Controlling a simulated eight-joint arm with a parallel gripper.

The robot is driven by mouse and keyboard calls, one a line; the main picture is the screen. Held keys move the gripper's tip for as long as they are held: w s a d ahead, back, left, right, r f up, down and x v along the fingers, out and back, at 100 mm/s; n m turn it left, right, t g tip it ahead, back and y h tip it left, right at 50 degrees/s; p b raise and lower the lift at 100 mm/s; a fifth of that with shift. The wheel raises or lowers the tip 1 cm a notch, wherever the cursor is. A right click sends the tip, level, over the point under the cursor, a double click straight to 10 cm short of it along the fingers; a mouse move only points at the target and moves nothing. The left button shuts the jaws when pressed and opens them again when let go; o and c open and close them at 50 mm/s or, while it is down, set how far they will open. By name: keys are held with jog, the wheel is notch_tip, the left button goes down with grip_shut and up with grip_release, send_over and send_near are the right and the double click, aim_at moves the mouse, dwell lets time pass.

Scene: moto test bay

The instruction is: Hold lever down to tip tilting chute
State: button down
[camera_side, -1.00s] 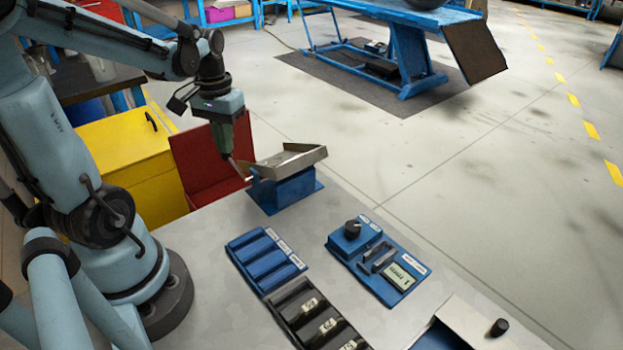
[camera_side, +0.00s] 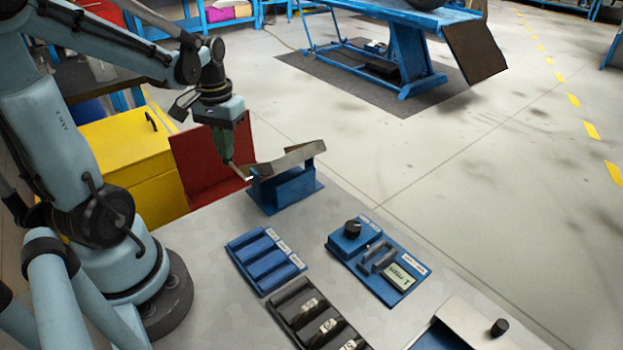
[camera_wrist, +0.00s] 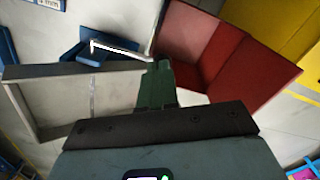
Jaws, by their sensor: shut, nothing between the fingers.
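The tilting chute (camera_side: 288,158) is a grey metal tray on a blue base (camera_side: 290,192) at the bench's far edge.
A red open bin (camera_side: 192,165) stands just left of the chute, close to my gripper. A yellow cabinet (camera_side: 120,150) is behind it. A blue panel with a knob (camera_side: 352,228), blue slots (camera_side: 265,260) and a black rack (camera_side: 305,315) occupy the nearer bench.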

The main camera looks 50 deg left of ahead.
notch_tip(320, 180, up, 9)
dwell(1.2)
jog(key=w+d+m+t, duration=0.1)
jog(key=d, duration=0.2)
jog(key=w+d+f+m+t, duration=0.1)
jog(key=d, duration=0.2)
jog(key=w+d+f+m+t+y, duration=0.1)
jog(key=d, duration=0.2)
jog(key=shift+f, duration=0.1)
jog(key=d+f+m+t+h, duration=0.1)
jog(key=d+m+t, duration=0.2)
jog(key=d, duration=0.4)
jog(key=shift+w+d+f+t, duration=0.25)
jog(key=shift+w+d+t, duration=0.15)
jog(key=shift+t, duration=0.2)
